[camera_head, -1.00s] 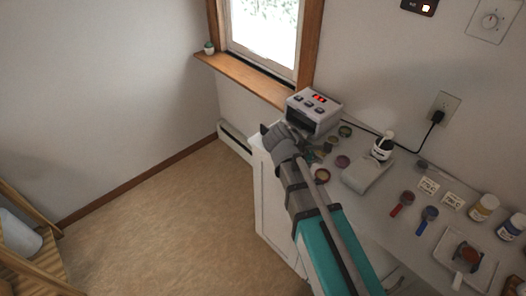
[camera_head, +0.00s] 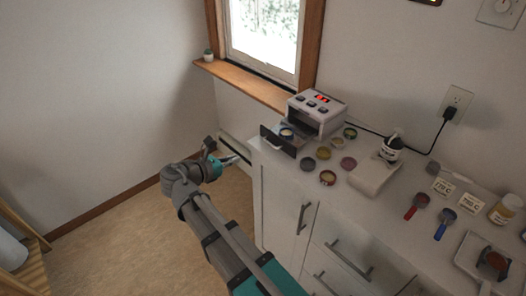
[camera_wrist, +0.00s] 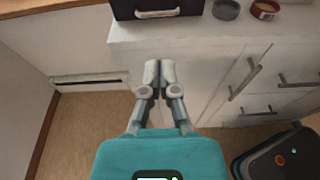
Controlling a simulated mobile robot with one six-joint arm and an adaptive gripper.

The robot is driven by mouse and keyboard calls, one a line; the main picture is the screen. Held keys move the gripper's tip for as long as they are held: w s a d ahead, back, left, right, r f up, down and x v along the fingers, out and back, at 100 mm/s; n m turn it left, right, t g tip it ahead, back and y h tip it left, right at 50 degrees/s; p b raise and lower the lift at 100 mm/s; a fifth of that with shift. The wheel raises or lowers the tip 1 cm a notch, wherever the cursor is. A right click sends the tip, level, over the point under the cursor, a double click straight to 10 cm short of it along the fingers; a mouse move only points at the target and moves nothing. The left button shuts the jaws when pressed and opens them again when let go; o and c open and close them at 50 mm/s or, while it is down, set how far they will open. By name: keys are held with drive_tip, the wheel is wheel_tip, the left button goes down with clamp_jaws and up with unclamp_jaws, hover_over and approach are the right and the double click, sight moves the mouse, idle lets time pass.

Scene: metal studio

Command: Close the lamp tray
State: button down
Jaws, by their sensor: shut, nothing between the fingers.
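The lamp (camera_head: 318,112) is a pale box with a red display and buttons, at the back left of the counter. Its lamp tray (camera_head: 279,141) is pulled out toward the left, with a dark front panel. A small round tin (camera_head: 287,133) sits in the tray. In the wrist view the tray's dark front (camera_wrist: 125,10) with a pale handle is at the top. My gripper (camera_head: 243,157) is left of the tray, off the counter's end and apart from it. In the wrist view its fingertips (camera_wrist: 159,70) are together and empty.
Several tins (camera_head: 327,178) stand on the counter (camera_head: 345,205) before the lamp. The floor (camera_head: 130,245) left of the cabinet is clear.

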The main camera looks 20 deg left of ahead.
sight(267, 143)
drive_tip(key=shift+s+a, duration=0.3)
drive_tip(key=shift+a, duration=0.1)
drive_tip(key=shift+w, duration=0.1)
drive_tip(key=b+x, duration=0.3)
drive_tip(key=x, duration=1.1)
drive_tip(key=shift+r, duration=0.1)
drive_tip(key=shift+w+a, duration=0.1)
drive_tip(key=shift+a, duration=0.1)
